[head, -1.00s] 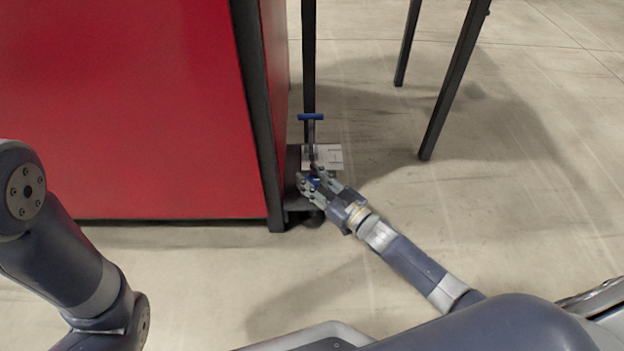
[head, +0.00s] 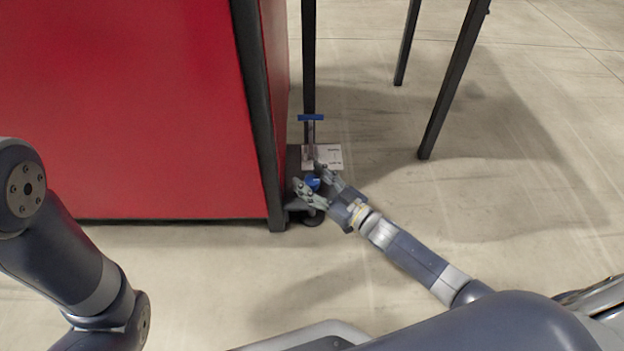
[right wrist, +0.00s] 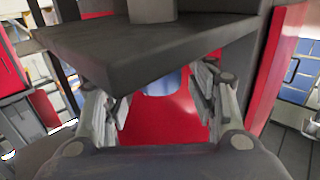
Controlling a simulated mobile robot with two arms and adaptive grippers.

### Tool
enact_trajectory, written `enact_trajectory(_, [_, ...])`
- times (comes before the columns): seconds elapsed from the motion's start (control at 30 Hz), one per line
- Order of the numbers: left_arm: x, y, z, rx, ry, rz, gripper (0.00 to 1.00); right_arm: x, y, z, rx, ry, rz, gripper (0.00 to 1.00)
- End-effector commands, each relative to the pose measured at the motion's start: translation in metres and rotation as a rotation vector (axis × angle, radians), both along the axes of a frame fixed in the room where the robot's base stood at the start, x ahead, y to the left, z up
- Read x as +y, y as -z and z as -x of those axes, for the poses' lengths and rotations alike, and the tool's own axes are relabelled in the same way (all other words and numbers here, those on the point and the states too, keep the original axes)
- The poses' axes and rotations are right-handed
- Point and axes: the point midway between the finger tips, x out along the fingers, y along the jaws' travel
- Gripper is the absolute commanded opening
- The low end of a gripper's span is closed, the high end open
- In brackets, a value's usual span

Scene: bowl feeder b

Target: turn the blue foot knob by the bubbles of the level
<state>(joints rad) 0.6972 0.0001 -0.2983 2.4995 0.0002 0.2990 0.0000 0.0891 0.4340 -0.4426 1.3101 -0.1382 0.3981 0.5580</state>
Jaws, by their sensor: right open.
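The blue foot knob (head: 313,183) sits low at the near corner of the red machine, above a dark round foot (head: 312,218). My right gripper (head: 308,175) is open, with its fingers on either side of the knob. In the right wrist view a blue rounded part (right wrist: 161,83) shows between the open fingers (right wrist: 162,106), under a dark grey plate (right wrist: 150,48); I cannot tell whether the fingers touch it. The level's bubbles cannot be made out. My left gripper is out of view.
The red machine panel (head: 120,110) and its black corner post (head: 262,120) stand just left of the knob. A blue-topped upright (head: 311,117) and a pale plate (head: 332,156) are behind the gripper. Black legs (head: 450,80) stand right; floor between is clear.

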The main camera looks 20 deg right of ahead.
Motion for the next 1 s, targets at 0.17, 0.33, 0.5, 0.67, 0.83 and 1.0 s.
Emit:
enact_trajectory(0.17, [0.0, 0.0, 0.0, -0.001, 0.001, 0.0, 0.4, -0.007, 0.002, 0.014, 0.003, 0.0, 0.001, 0.53])
enact_trajectory(0.33, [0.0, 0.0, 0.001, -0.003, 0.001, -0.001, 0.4, -0.023, 0.002, 0.043, 0.004, -0.001, 0.001, 0.53])
enact_trajectory(0.5, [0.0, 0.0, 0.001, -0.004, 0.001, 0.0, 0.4, -0.04, 0.002, 0.072, 0.003, 0.0, 0.002, 0.53])
enact_trajectory(0.67, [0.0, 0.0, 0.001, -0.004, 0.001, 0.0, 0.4, -0.052, 0.001, 0.093, 0.003, 0.0, 0.002, 0.53])
enact_trajectory(0.83, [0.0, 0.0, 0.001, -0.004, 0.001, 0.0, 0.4, -0.057, 0.001, 0.103, 0.001, 0.0, 0.0, 0.53])
enact_trajectory(1.0, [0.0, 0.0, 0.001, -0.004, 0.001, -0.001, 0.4, -0.059, 0.0, 0.105, 0.0, 0.0, 0.001, 0.53])
